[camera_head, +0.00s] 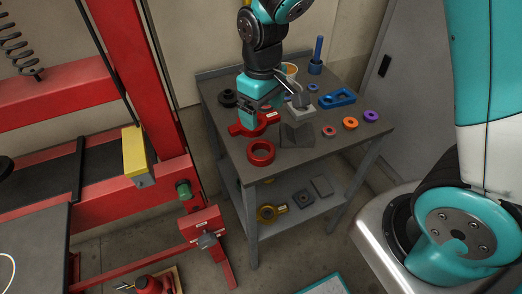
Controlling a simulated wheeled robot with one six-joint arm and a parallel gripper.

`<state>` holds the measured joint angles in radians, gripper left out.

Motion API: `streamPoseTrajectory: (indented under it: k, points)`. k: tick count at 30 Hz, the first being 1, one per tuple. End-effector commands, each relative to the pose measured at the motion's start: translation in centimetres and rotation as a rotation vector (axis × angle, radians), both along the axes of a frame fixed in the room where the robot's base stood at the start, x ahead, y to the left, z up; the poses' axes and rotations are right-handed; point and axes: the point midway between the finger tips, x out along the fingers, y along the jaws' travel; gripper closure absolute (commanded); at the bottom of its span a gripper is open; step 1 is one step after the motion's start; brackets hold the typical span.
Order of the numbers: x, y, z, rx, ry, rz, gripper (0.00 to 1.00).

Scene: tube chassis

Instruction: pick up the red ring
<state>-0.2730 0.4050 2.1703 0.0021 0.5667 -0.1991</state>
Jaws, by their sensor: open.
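A thick red ring (261,153) lies flat near the front left edge of the grey table (290,165). My gripper (272,109) hangs over the table behind the ring, with its jaws spread apart. The jaws are apart from the ring, and nothing shows held between them. The ring is in full view and its hole shows from above.
Behind the ring lies a red part (249,127), partly covered by my gripper. Smaller orange (350,123) and purple (371,116) rings and a blue bracket (337,98) lie to the right. A red frame (150,80) stands left of the table.

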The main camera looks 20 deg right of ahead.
Motion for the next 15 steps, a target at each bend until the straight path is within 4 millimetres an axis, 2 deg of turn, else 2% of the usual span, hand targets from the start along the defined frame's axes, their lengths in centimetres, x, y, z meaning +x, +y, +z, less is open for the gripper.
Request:
streamPoseTrajectory:
  k: [3,7,10,15]
  points:
    - [-0.2,0.0,-2.9,-0.001,0.007,0.0,0.16]
    - [-0.2,0.0,-5.6,-0.001,0.006,0.0,0.16]
    - [-0.1,0.0,-7.1,0.0,0.004,0.0,0.16]
    - [-0.1,0.1,-8.3,0.001,0.002,0.001,0.16]
